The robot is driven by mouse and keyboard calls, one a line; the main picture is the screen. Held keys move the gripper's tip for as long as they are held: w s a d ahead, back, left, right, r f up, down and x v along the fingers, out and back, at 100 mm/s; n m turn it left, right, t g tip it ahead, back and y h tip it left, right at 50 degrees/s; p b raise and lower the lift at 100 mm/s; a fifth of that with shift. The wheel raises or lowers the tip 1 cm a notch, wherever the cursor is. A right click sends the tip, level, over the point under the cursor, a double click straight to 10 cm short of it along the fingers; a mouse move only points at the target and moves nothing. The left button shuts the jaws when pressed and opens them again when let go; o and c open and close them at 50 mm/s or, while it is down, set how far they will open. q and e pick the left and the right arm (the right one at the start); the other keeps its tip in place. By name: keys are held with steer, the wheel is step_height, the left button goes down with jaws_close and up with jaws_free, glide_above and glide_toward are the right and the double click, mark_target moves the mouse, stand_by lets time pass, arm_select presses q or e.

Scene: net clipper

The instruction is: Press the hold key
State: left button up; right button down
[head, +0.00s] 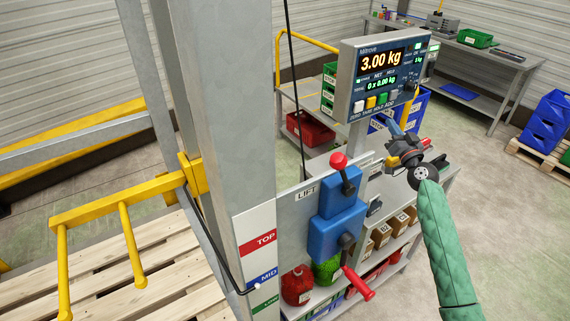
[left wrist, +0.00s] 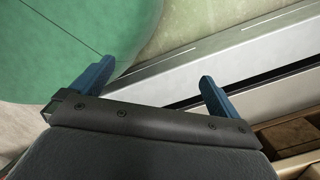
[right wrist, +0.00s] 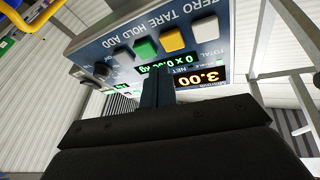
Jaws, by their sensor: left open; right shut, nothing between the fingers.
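The scale head (head: 385,75) is a grey box with a dark blue panel, reading 3.00 kg. Its keys sit in a row along the lower edge; the hold key (head: 382,99) is green, between the yellow key and the grey key. The hold key also shows in the right wrist view (right wrist: 146,49), unobstructed. My right gripper (head: 391,124) is shut and empty, below the panel. In the right wrist view its closed blue fingers (right wrist: 157,88) point at the panel, with their tips below the green key in the picture. My left gripper (left wrist: 155,82) is open and empty.
The lift control (head: 337,220) with red-knobbed levers stands below the scale. A grey post (head: 225,120) rises left of it. Shelves with several brown boxes (head: 400,222) lie below my right arm. A workbench (head: 470,55) stands at the back right.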

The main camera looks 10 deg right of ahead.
mark_target(382, 98)
arm_select(q)
steer(key=w+t, duration=0.1)
steer(key=w+f+t, duration=0.1)
steer(key=shift+w+d+t+h, duration=0.3)
steer(key=shift+w, duration=0.05)
arm_select(e)
steer(key=d+r+m+t+h, duration=0.1)
steer(key=d+r+m+h, duration=0.1)
steer(key=d+m+h, duration=0.2)
steer(key=d+h, duration=0.2)
steer(key=h, duration=0.2)
steer(key=shift+r, duration=0.15)
steer(key=shift+s+r, duration=0.1)
steer(key=shift+s, duration=0.05)
steer(key=shift+t, duration=0.3)
arm_select(q)
steer(key=shift+w+d+r+b, duration=0.1)
steer(key=shift+w+r+b, duration=0.1)
steer(key=shift+w+b, duration=0.45)
steer(key=shift+w+r+b, duration=0.2)
steer(key=shift+w+b, duration=0.1)
steer(key=shift+w, duration=0.65)
arm_select(e)
steer(key=w+a, duration=0.3)
steer(key=w, duration=0.5)
steer(key=shift+a, duration=0.15)
